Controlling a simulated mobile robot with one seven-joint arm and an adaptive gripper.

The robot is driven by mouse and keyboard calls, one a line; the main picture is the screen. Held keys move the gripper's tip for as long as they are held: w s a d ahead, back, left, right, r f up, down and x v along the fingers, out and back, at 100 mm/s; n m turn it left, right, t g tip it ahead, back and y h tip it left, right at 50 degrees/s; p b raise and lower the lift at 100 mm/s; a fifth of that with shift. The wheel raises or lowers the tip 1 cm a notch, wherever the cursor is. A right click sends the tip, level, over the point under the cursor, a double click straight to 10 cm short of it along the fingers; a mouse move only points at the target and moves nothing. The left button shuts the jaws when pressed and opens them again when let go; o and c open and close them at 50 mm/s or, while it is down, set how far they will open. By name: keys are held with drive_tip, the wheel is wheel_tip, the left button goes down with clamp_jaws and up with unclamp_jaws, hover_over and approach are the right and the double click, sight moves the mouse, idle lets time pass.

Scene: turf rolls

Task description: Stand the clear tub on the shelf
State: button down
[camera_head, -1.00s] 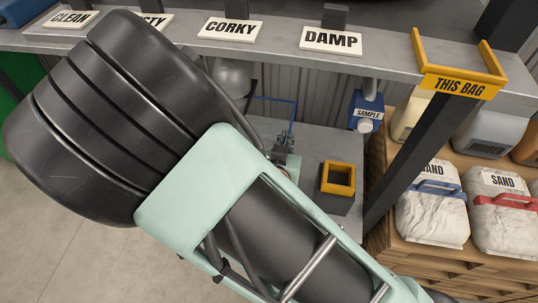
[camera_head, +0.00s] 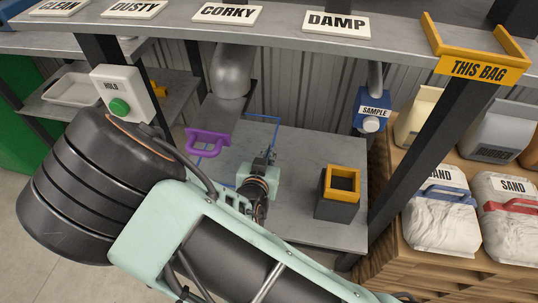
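I cannot make out a clear tub for certain. A purple handle-shaped piece (camera_head: 207,143) shows over the left part of the grey bench; whether a see-through body belongs to it I cannot tell. My gripper (camera_head: 268,157) is small and dark over the middle of the bench, to the right of the purple piece and apart from it in the picture. Its fingers are too small to read as open or shut, and I see nothing clearly held. The grey upper shelf (camera_head: 290,42) carries the CLEAN, DUSTY, CORKY and DAMP signs.
A blue outline (camera_head: 277,130) marks the grey bench (camera_head: 315,150). A dark block with a yellow square rim (camera_head: 340,185) stands at right. A blue SAMPLE box (camera_head: 371,110), a HOLD button box (camera_head: 118,95) and a whitish tray (camera_head: 72,90) are around. Sand bags (camera_head: 440,215) lie right.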

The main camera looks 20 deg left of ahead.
drive_tip(key=shift+w+f, duration=0.1)
drive_tip(key=shift+f, duration=0.15)
drive_tip(key=shift+f, duration=0.15)
drive_tip(key=c, duration=2.2)
unclamp_jaws()
drive_tip(key=shift+o, duration=0.2)
drive_tip(key=p+v, duration=0.3)
drive_tip(key=v, duration=0.8)
drive_tip(key=shift+r, duration=0.25)
drive_tip(key=shift+s+d+r, duration=0.1)
drive_tip(key=shift+s, duration=0.45)
